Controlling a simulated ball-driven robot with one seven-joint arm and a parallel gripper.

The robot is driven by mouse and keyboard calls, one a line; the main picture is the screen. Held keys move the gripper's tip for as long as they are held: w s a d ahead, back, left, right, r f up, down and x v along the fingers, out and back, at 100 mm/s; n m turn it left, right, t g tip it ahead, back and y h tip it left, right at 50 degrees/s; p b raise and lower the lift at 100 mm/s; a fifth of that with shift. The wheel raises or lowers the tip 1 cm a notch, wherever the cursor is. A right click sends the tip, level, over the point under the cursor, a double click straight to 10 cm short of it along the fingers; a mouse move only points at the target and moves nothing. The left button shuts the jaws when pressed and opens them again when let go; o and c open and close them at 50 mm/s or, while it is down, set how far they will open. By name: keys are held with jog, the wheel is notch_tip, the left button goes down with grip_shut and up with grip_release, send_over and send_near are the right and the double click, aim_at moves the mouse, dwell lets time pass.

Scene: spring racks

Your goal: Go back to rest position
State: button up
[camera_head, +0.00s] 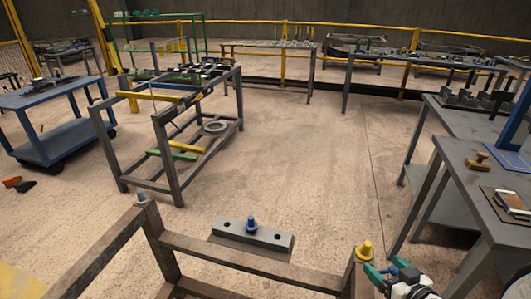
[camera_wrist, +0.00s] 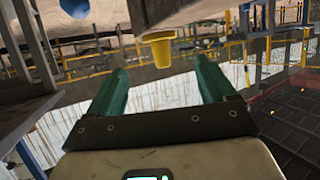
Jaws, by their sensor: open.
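My gripper (camera_head: 385,268) is at the bottom right of the head view, its green fingers apart, beside the right post of a wooden-looking rack (camera_head: 250,258). In the wrist view my gripper (camera_wrist: 160,80) is open with nothing between its fingers. A yellow spring piece (camera_head: 365,250) sits on the right post; it also shows in the wrist view (camera_wrist: 158,50), just beyond the fingertips and apart from them. A blue piece (camera_head: 251,224) stands upright in the middle of a grey block (camera_head: 274,239) with dark holes on either side. A grey piece (camera_head: 142,199) tops the left post.
A metal frame table (camera_head: 176,162) stands beyond the rack, with a blue cart (camera_head: 58,121) to its left. Grey workbenches (camera_head: 480,190) line the right side, close to my arm. Concrete floor (camera_head: 310,165) is open in the middle. Yellow railings (camera_head: 283,55) run behind.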

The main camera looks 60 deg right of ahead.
jog(key=w+a+f+n+y+p, duration=0.1)
jog(key=w+a+n+y+p, duration=0.15)
jog(key=w+a+y, duration=0.4)
jog(key=w+a+n+g+y+p, duration=0.1)
jog(key=w+a+n+g, duration=0.1)
jog(key=a, duration=0.8)
jog(key=w+a+n+g+y+p, duration=0.1)
jog(key=w+a+n+g, duration=0.2)
jog(key=a+g, duration=0.3)
jog(key=a+n, duration=0.1)
jog(key=a, duration=0.2)
jog(key=shift+a+r+g+y, duration=0.3)
jog(key=shift+a+g+y, duration=0.05)
jog(key=shift+a+g, duration=0.05)
